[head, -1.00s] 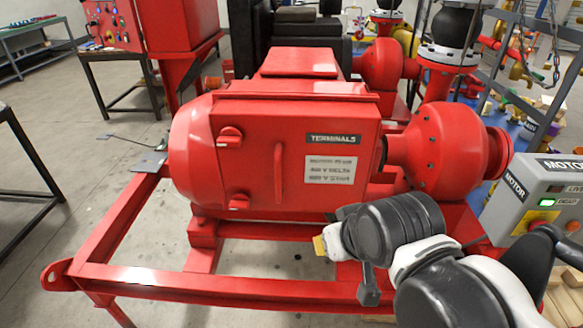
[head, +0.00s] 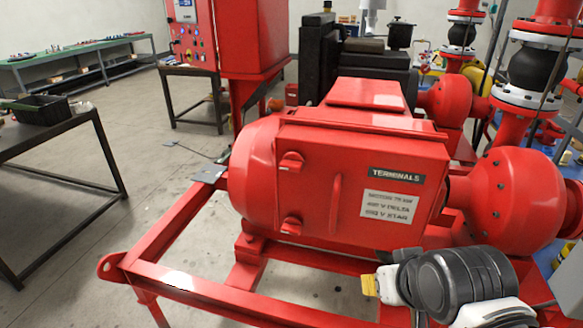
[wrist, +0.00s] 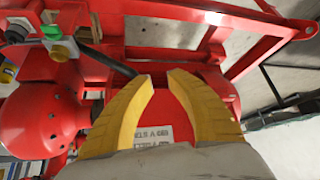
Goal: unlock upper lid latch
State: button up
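The upper lid latch (head: 291,161) is a red knob at the left edge of the red terminal box lid (head: 365,185) in the head view. A similar lower latch (head: 290,226) sits below it. Both look turned roughly sideways. A vertical red handle (head: 335,203) is on the lid, which looks closed. My gripper (head: 371,284), with yellow fingers, is below and right of the latches, apart from them. In the wrist view my gripper (wrist: 160,80) has its fingers apart with nothing between them. Neither latch can be made out there.
The red skid frame (head: 190,285) runs along the front left. A red pump casing (head: 505,200) is right of the box. A dark table (head: 60,140) stands at left, with open floor between it and the skid. The wrist view shows a button box (wrist: 55,35).

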jog(key=o, duration=0.5)
jog(key=shift+w+a, duration=0.1)
jog(key=shift+w, duration=0.05)
jog(key=shift+o, duration=1.4)
jog(key=w+h+p, duration=0.1)
jog(key=w+a+r+h+p, duration=0.1)
jog(key=w, duration=0.1)
jog(key=w+a+r+h+p, duration=0.1)
jog(key=shift+w, duration=0.25)
jog(key=m+t+h+p, duration=0.3)
jog(key=m+t+p, duration=0.1)
jog(key=t, duration=0.6)
send_near(289, 167)
jog(key=b+x, duration=0.2)
jog(key=x, duration=0.9)
jog(key=c, duration=1.2)
